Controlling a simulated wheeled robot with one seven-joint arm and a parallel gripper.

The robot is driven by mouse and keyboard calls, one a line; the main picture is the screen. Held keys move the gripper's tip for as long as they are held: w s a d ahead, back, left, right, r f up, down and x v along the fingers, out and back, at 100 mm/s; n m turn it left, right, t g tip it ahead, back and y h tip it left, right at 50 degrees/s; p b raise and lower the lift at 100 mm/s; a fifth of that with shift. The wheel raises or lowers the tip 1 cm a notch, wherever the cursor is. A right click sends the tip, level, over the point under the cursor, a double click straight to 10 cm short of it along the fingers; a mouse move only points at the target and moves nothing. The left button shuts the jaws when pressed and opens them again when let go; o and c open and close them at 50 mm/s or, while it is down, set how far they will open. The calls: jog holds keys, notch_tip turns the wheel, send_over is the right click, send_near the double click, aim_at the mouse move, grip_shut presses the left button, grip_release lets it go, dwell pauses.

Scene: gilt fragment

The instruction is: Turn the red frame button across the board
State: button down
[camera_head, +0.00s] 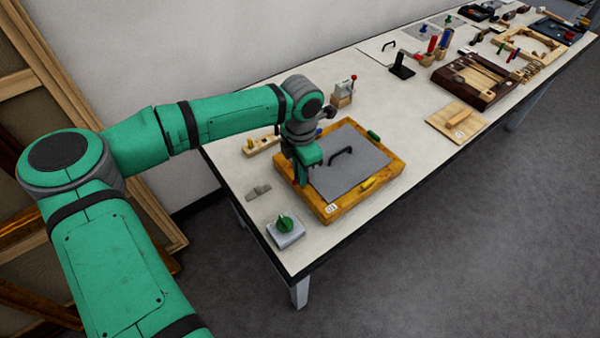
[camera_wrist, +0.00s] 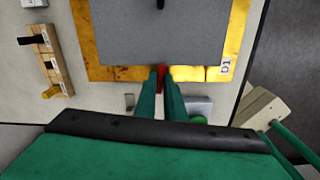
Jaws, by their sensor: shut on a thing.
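A gilt frame (camera_head: 378,184) lies flat on the table around a grey board (camera_head: 345,175) with a black handle (camera_head: 341,155); its label reads D1. In the wrist view, the red frame button (camera_wrist: 161,71) shows between my fingertips at the inner edge of the frame's near side (camera_wrist: 188,74). My gripper (camera_wrist: 163,82) is shut on it. The fingers hide part of the button, so its exact angle is hard to tell. In the head view the button is hidden behind my gripper (camera_head: 298,180). A yellow button (camera_head: 368,184) and a green button (camera_head: 374,135) sit on other sides of the frame.
A grey block with a green knob (camera_head: 285,225) stands near the table's front corner. A small grey piece (camera_head: 258,191) and a wooden peg block (camera_head: 262,145) lie left of the frame. A lever box (camera_head: 342,95) stands behind. A wooden board (camera_head: 457,122) lies to the right.

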jog(key=shift+n, duration=0.9)
jog(key=c, duration=1.8)
grip_release()
jog(key=shift+c, duration=0.2)
notch_tip(320, 180, up, 11)
